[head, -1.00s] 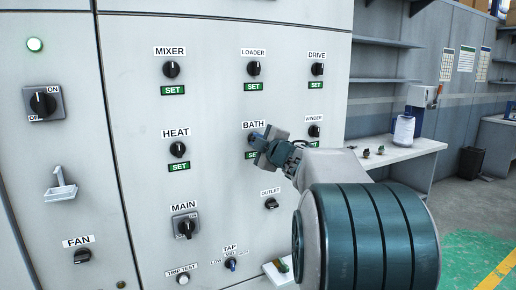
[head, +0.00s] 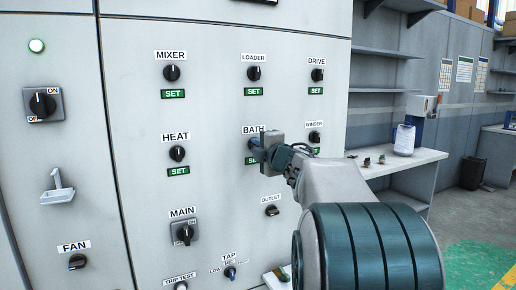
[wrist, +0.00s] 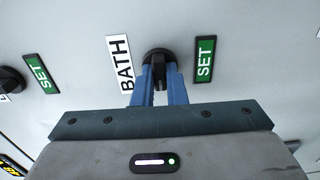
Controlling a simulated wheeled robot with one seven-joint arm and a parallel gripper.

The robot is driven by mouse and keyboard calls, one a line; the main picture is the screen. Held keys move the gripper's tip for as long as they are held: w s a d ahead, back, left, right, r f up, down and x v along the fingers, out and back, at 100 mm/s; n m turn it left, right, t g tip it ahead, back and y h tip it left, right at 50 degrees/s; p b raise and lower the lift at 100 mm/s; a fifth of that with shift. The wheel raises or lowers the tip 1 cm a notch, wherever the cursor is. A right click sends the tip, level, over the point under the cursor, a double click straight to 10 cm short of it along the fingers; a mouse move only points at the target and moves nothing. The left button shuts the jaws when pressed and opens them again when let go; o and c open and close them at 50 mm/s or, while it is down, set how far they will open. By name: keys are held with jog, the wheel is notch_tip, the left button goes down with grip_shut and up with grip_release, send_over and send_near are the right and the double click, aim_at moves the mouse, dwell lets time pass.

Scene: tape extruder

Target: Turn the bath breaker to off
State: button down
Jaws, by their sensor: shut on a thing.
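The bath breaker is a round black knob (wrist: 158,56) on the grey panel, between the white BATH label (wrist: 121,62) and a green SET plate (wrist: 204,59). My gripper (wrist: 158,72) has its two blue fingers shut on the knob, one on each side. In the head view, my gripper (head: 256,147) is at the panel just under the BATH label (head: 254,130) and hides most of the knob. The knob's pointer angle cannot be read clearly. The SET plate beneath it is partly covered.
Close by are the WINDER knob (head: 314,137) at right, the OUTLET knob (head: 272,210) below, the HEAT knob (head: 177,153) at left and the LOADER knob (head: 254,73) above. A shelf with small items (head: 381,160) stands right of the panel.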

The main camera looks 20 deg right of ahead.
jog(key=c, duration=1.5)
grip_release()
jog(key=shift+o, duration=0.2)
jog(key=s, duration=1.4)
jog(key=shift+d, duration=0.2)
jog(key=shift+w+p, duration=0.15)
jog(key=shift+p, duration=0.2)
